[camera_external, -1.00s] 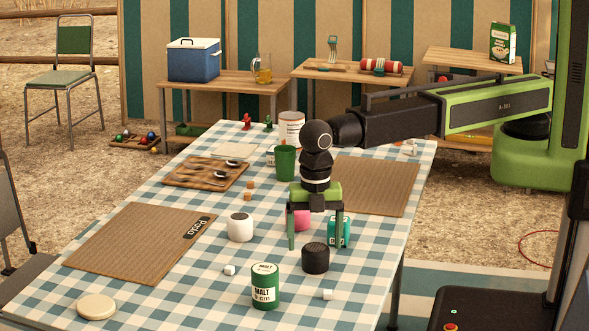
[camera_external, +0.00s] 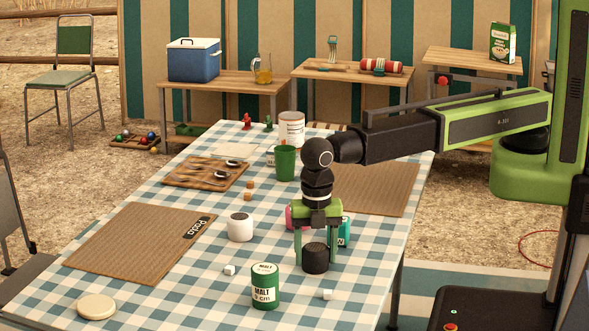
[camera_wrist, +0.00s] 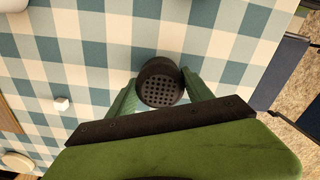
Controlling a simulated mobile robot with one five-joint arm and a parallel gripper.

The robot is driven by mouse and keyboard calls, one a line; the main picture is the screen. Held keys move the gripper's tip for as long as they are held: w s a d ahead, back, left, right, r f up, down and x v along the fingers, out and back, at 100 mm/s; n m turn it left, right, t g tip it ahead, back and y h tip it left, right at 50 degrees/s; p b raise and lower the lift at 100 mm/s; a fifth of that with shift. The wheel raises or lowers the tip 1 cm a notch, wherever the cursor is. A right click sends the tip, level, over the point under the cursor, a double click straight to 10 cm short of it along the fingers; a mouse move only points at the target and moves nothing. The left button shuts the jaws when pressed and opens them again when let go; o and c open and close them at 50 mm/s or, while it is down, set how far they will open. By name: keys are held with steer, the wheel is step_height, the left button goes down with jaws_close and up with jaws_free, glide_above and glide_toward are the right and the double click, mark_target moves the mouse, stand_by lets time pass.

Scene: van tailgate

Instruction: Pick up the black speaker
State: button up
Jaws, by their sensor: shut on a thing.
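The black speaker (camera_external: 315,259) is a short dark cylinder standing upright on the checked tablecloth, right of the green malt tin. In the wrist view its round perforated top (camera_wrist: 160,88) faces the camera, between the green fingers. My gripper (camera_external: 316,256) points straight down over it, with one finger on each side. It is shut on the speaker, which appears to rest on the table. The gripper also shows in the wrist view (camera_wrist: 158,95).
The green malt tin (camera_external: 265,287) stands front left of the speaker. A white cylinder (camera_external: 240,228) is to the left. A teal box (camera_external: 343,232) and a pink thing (camera_external: 293,217) are close behind the gripper. Small white cubes (camera_external: 328,294) lie nearby.

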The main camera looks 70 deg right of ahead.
mark_target(316, 247)
steer(key=shift+r+p, duration=0.65)
step_height(316, 247, up, 4)
steer(key=p, duration=0.4)
steer(key=shift+d, duration=0.1)
steer(key=shift+w+d+r+p, duration=0.45)
steer(key=shift+d+r+p, duration=0.5)
steer(key=shift+d, duration=0.9)
steer(key=shift+w+d+r+p, duration=0.5)
steer(key=shift+d+r+p, duration=0.4)
steer(key=shift+d, duration=1)
steer(key=shift+w+d+r+p, duration=0.45)
steer(key=shift+d+r+p, duration=0.5)
steer(key=shift+d, duration=0.9)
